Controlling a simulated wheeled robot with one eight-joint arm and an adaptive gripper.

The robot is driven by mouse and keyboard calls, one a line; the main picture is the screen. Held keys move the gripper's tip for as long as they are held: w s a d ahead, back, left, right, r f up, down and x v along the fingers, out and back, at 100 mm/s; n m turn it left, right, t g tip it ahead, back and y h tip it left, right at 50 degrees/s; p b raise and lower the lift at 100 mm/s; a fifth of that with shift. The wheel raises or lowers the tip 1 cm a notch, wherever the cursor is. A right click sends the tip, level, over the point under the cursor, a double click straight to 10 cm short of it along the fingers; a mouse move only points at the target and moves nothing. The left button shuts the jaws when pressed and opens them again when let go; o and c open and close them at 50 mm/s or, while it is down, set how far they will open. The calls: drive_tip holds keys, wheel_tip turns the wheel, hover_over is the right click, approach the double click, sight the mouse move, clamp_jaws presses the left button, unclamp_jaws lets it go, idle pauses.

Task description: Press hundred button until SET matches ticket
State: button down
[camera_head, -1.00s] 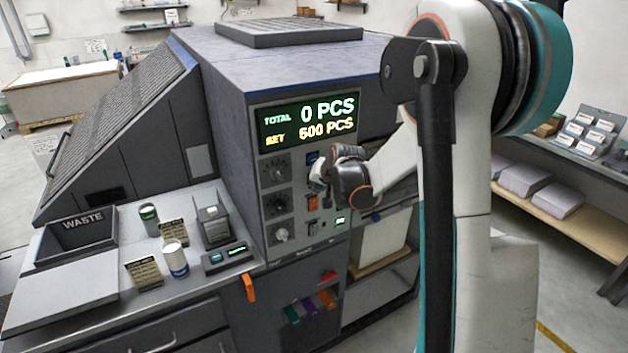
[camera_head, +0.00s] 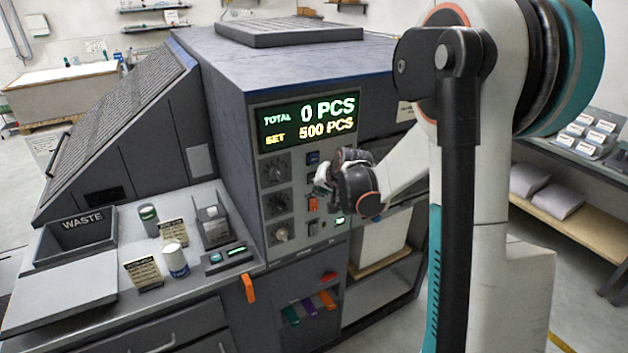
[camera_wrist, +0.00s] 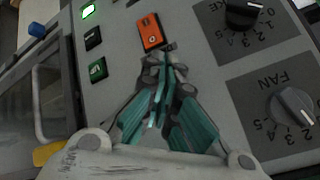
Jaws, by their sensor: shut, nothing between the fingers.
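The panel display (camera_head: 306,124) reads TOTAL 0 PCS and SET 500 PCS in the head view. My gripper (camera_head: 322,184) is shut and empty in front of the button column, right of the dials. In the wrist view its closed fingertips (camera_wrist: 165,58) are just below an orange switch (camera_wrist: 152,32); I cannot tell whether they touch the panel. Small dark buttons (camera_wrist: 93,38) sit left of that switch. I cannot tell which is the hundred button; part of the column is hidden by my gripper. Two printed cards (camera_head: 173,232) stand on the bench, their text too small to read.
Dials (camera_wrist: 293,107) lie close to my gripper's right in the wrist view. A green-lit button (camera_head: 340,220) is low on the panel. A waste bin (camera_head: 85,232), white-and-green containers (camera_head: 174,260) and an orange tag (camera_head: 249,288) are on or at the bench.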

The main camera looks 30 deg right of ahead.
drive_tip(key=s, duration=0.4)
drive_tip(key=shift+s, duration=0.2)
idle(1.8)
